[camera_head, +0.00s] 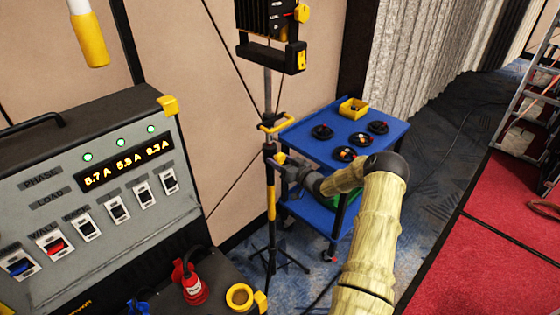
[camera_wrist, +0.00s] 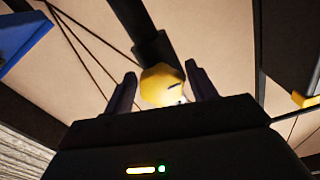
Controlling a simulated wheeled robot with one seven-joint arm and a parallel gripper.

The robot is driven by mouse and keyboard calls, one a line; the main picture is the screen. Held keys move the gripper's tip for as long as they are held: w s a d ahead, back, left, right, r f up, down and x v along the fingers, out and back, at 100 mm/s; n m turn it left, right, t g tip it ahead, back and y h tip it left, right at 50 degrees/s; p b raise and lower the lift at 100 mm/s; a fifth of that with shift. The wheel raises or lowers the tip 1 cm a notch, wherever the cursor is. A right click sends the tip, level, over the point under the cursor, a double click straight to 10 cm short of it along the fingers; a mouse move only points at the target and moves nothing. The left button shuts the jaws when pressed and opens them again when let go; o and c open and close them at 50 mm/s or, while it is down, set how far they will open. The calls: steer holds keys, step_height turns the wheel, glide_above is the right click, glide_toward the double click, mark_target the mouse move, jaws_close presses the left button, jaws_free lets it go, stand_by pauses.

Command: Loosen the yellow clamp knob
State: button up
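The yellow clamp knob (camera_wrist: 163,86) sits between the two dark fingers of my gripper (camera_wrist: 160,70) in the wrist view, with a dark post behind it. The fingers stand apart on either side of it, with a narrow gap at the left; contact on the right is unclear. In the head view, my gripper (camera_head: 281,163) reaches left to the light stand's pole (camera_head: 270,190), at the collar below the yellow handle. The knob shows there only as a small yellow patch (camera_head: 280,157), partly hidden by the fingers.
A lamp (camera_head: 270,30) tops the pole. A grey power panel (camera_head: 90,190) fills the left. Red platform (camera_head: 500,250) and a ladder (camera_head: 535,110) are right.

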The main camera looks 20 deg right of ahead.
steer(key=c, duration=0.7)
steer(key=shift+f+n+b, duration=0.1)
steer(key=shift+n+b, duration=0.2)
steer(key=shift+b, duration=0.35)
steer(key=n+b, duration=0.2)
steer(key=b, duration=0.1)
steer(key=shift+f+b, duration=0.15)
steer(key=shift+b, duration=0.15)
steer(key=n+b, duration=0.2)
steer(key=shift+d+b, duration=0.1)
steer(key=shift+b, duration=0.3)
steer(key=shift+r+n+b, duration=0.2)
steer(key=shift+n+b, duration=0.4)
steer(key=o, duration=1)
steer(key=shift+r, duration=0.1)
steer(key=shift+c, duration=0.2)
